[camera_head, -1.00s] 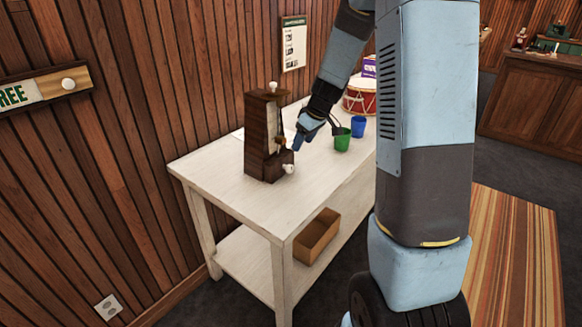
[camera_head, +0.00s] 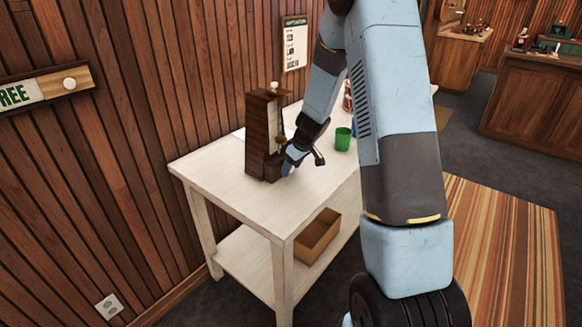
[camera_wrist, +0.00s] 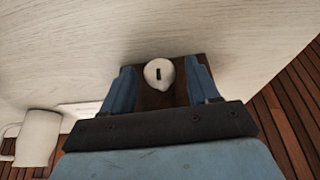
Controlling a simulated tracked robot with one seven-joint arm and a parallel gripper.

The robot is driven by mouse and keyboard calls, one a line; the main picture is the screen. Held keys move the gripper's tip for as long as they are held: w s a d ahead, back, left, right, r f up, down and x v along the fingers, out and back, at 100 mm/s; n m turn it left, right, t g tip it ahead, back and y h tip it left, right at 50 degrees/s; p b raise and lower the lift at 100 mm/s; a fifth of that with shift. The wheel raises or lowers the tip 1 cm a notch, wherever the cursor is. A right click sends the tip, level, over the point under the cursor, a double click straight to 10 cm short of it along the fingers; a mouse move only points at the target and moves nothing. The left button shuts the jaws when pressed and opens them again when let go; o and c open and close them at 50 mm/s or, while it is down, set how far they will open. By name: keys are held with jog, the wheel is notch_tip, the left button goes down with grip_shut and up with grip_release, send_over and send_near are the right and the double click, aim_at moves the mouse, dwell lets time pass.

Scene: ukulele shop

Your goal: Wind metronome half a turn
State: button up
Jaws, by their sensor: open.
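The metronome (camera_head: 258,135) is a dark brown wooden case standing upright near the wall side of the white table. Its white winding key (camera_wrist: 159,73) shows in the wrist view, with a dark slot mark running roughly up and down. The key lies between the two blue fingers of my gripper (camera_wrist: 160,86). The fingers are apart, with a gap on each side of the key. In the head view my gripper (camera_head: 288,168) is at the metronome's lower right side and hides the key there.
The white table (camera_head: 225,178) has a bare front end. A white mug (camera_wrist: 38,138) shows at the wrist view's left. An open cardboard box (camera_head: 317,236) sits on the lower shelf. The wood-plank wall (camera_head: 170,80) is close behind the metronome.

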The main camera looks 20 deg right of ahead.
dwell(0.3)
jog(key=c, duration=0.9)
jog(key=shift+a, duration=0.3)
jog(key=shift+c, duration=0.5)
jog(key=shift+d, duration=0.2)
jog(key=shift+w, duration=0.1)
